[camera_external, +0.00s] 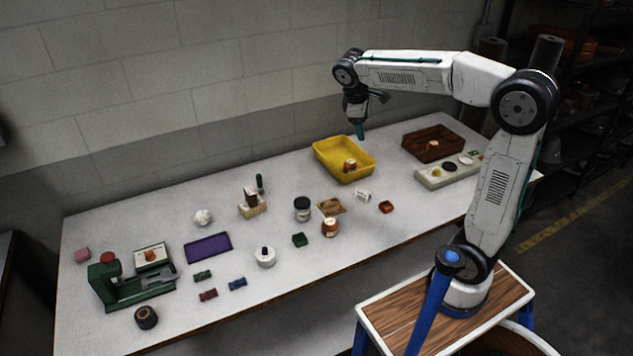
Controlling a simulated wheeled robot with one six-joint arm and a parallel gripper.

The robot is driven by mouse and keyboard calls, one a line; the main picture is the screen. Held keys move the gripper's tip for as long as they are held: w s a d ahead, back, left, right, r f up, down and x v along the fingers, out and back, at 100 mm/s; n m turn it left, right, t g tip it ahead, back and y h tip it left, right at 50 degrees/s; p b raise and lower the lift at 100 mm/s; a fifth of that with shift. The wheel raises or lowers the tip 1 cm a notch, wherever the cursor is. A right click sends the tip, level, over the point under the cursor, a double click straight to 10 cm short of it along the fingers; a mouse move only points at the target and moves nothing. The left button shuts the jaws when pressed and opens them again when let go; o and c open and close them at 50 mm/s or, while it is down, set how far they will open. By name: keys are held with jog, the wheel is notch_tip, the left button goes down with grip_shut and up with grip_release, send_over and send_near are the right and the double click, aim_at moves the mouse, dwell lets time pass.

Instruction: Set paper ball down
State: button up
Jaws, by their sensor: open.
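A white crumpled ball (204,217), which looks like the paper ball, rests on the table left of the middle, behind the purple mat (208,247). A second small whitish thing (363,195) lies in front of the yellow tray (325,158); it is too small to tell what it is. My gripper (360,132) points down above the back of the yellow tray, well to the right of the crumpled ball. It is open, and I see nothing held in it. A small orange-brown thing (350,165) lies in the tray.
A brown wooden tray (433,132) and a pale board with round pieces (436,178) stand at the right. A green press (118,286) stands at the left front. Several jars and small blocks crowd the middle. The front right of the table is clear.

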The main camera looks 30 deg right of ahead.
jog(key=s+d+f+m+y, duration=0.1)
jog(key=s+d+f+m, duration=0.1)
jog(key=s, duration=0.6)
jog(key=s+d+f+m+y, duration=0.1)
jog(key=s+d+f+m, duration=0.2)
jog(key=s, duration=0.6)
jog(key=s+d+f+m+y, duration=0.2)
jog(key=s+d+f+m, duration=0.1)
jog(key=s, duration=0.5)
notch_tip(320, 180, down, 3)
jog(key=shift+s+d+r+m, duration=0.15)
jog(key=shift+s+m, duration=0.25)
jog(key=shift+m, duration=0.4)
